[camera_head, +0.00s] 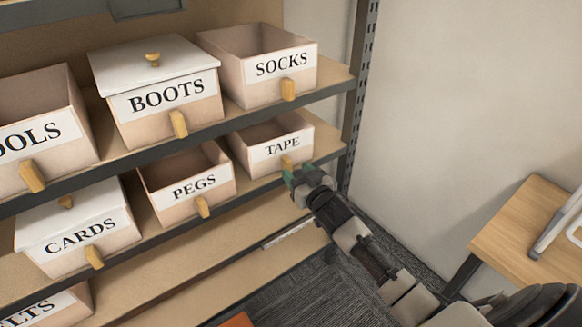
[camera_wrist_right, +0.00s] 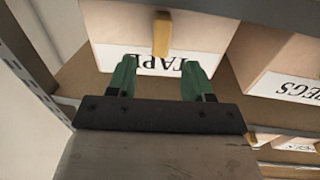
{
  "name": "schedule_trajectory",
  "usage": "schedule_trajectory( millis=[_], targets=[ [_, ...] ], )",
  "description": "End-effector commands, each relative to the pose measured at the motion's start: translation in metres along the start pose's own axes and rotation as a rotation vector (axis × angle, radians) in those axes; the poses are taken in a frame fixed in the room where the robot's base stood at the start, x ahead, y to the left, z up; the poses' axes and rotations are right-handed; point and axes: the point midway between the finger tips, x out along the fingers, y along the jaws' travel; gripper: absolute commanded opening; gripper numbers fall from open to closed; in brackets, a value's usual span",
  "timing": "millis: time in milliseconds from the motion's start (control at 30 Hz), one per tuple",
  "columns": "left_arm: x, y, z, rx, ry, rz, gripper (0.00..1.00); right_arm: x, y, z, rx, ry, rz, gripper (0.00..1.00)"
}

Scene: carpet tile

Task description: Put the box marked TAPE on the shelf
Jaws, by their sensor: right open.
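The box marked TAPE (camera_head: 283,147) is an open, pinkish box with a white label and a small wooden handle. It sits on the middle shelf (camera_head: 325,150) at its right end, to the right of the PEGS box. My right gripper (camera_head: 298,176) is just in front of the TAPE box, by its handle. In the right wrist view the TAPE box (camera_wrist_right: 213,33) is seen upside down, with its handle (camera_wrist_right: 162,34) beyond and between the open green fingers (camera_wrist_right: 160,80). The fingers appear empty. My left gripper is not in view.
The PEGS box (camera_head: 186,183) stands close to the left of TAPE. The SOCKS (camera_head: 268,66) and BOOTS (camera_head: 158,91) boxes are on the shelf above. A metal upright (camera_head: 360,80) bounds the right side. A wooden table (camera_head: 525,235) stands at right.

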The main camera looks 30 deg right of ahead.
Motion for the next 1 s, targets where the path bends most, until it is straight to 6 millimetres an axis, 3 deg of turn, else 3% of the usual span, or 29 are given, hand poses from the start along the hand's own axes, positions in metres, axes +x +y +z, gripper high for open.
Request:
schedule_trajectory(
  millis=[100, 300, 700, 767, 1000],
  targets=[
    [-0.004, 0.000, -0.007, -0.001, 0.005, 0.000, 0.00, 0.021, 0.000, 0.001, 0.001, 0.000, 0.000, 0.51],
    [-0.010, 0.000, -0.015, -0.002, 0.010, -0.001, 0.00, 0.043, 0.000, 0.001, 0.001, 0.001, 0.000, 0.51],
    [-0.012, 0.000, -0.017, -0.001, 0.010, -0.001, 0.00, 0.048, 0.000, 0.000, 0.000, 0.000, 0.000, 0.51],
    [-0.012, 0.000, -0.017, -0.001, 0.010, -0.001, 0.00, 0.048, 0.000, 0.000, 0.000, -0.001, 0.000, 0.45],
    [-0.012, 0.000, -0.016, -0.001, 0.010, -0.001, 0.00, 0.048, 0.000, 0.001, 0.000, -0.001, 0.000, 0.08]
  ],
)
